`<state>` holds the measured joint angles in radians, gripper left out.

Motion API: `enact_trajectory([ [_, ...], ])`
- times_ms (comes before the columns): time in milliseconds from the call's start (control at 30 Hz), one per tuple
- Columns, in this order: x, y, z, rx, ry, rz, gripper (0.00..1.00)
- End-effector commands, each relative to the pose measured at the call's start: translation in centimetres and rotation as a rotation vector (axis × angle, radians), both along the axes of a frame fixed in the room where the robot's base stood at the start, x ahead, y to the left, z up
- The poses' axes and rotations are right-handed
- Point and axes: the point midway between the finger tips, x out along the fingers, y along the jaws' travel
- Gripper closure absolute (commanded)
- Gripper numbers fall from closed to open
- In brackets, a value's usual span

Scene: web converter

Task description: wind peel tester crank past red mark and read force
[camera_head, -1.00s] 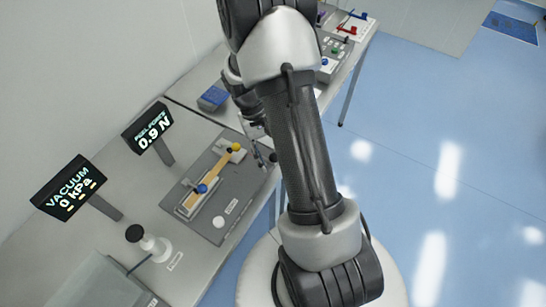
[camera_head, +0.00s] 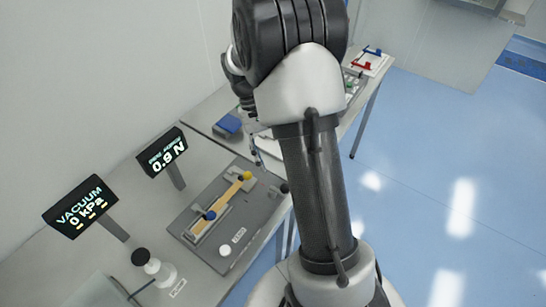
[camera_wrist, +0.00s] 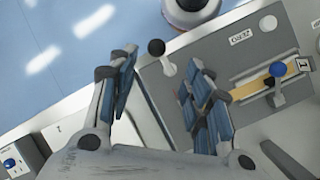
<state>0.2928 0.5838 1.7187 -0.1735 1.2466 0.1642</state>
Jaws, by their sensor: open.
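The peel tester is a grey plate (camera_head: 257,217) with a yellow strip, a blue knob (camera_head: 210,215) and a yellow knob (camera_head: 247,175). Its force display (camera_head: 164,151) reads 0.9 N. The crank's black handle knob (camera_head: 285,188) is at the plate's right end; in the wrist view the knob (camera_wrist: 157,47) shows above a short pale arm. My gripper (camera_wrist: 163,70) is open and empty, with the crank in view between its two fingers; contact cannot be told. In the head view my gripper (camera_head: 257,155) is partly hidden by my arm.
A vacuum display (camera_head: 80,205) reading 0 kPa stands at left, near a black-capped white fixture (camera_head: 152,267). Blue floor at right is open.

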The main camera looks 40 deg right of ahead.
Motion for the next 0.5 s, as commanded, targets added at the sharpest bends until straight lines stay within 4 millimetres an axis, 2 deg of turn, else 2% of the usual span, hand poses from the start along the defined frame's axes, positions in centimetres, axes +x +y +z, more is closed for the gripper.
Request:
enact_trajectory([
  [67,-0.4,-0.2,-0.1,0.008,0.002,-0.027,0.54],
  [167,-1.9,-1.0,-0.3,0.044,0.004,-0.161,0.54],
  [267,-4.6,-2.0,-0.6,0.111,0.006,-0.428,0.54],
  [400,-8.1,-3.4,-0.6,0.223,0.008,-0.937,0.54],
  [500,-9.9,-4.7,-0.3,0.296,0.015,-1.311,0.54],
])
